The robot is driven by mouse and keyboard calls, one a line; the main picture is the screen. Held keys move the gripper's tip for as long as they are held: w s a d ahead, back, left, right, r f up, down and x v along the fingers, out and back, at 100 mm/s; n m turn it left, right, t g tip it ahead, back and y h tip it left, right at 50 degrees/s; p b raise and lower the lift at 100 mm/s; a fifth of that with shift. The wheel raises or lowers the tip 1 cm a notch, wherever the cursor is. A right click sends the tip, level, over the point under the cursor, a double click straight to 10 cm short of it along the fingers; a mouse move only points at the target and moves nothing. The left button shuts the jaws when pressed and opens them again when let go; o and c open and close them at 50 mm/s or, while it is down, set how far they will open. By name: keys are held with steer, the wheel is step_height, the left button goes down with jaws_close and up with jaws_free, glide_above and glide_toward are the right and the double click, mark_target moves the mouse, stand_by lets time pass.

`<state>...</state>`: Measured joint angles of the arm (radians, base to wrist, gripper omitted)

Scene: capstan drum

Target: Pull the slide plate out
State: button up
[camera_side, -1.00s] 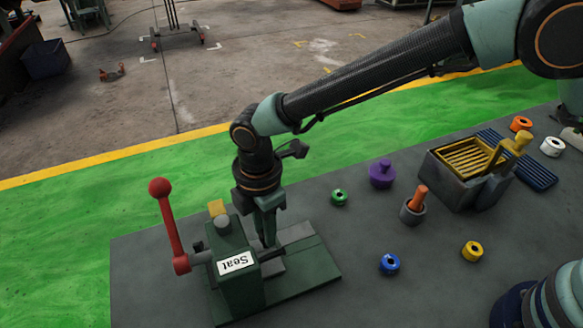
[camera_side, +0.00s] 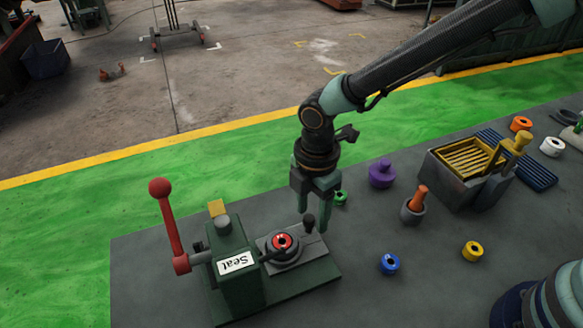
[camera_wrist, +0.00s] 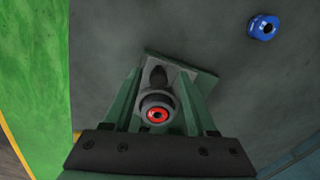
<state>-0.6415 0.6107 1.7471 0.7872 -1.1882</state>
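The slide plate is grey, with a round holder (camera_side: 279,252) bearing a red ring (camera_side: 282,242). It lies out to the right of the green press (camera_side: 236,272) labelled "Seat", above the press's green base. A dark knob (camera_side: 309,222) stands at the plate's outer end; it also shows in the wrist view (camera_wrist: 158,76). My gripper (camera_side: 313,219) points down at the knob, one finger on either side. In the wrist view my gripper (camera_wrist: 158,82) has its fingers wide apart, with gaps visible beside the knob.
The press has a raised red-knobbed lever (camera_side: 170,228) at its left. A green ring (camera_side: 341,197) is close behind my gripper. A blue ring (camera_side: 389,263), purple knobbed piece (camera_side: 382,174) and orange-handled pot (camera_side: 414,205) stand to the right.

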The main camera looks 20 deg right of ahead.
steer(key=shift+a, duration=0.1)
step_height(320, 180, up, 12)
stand_by(0.7)
steer(key=d+r+m+t+y, duration=0.1)
steer(key=d+r+m, duration=0.2)
steer(key=d+m, duration=0.3)
steer(key=d+r+m+t, duration=0.1)
steer(key=d+r+m, duration=0.25)
steer(key=d, duration=0.35)
steer(key=s+d+r+m+t+h, duration=0.1)
steer(key=s+d+m+t, duration=0.2)
steer(key=s+d+m, duration=0.3)
steer(key=shift+s+d+r+m+t, duration=0.2)
steer(key=shift+s+d+m+t, duration=0.1)
steer(key=shift+d+m, duration=2.9)
steer(key=shift+d+n, duration=0.45)
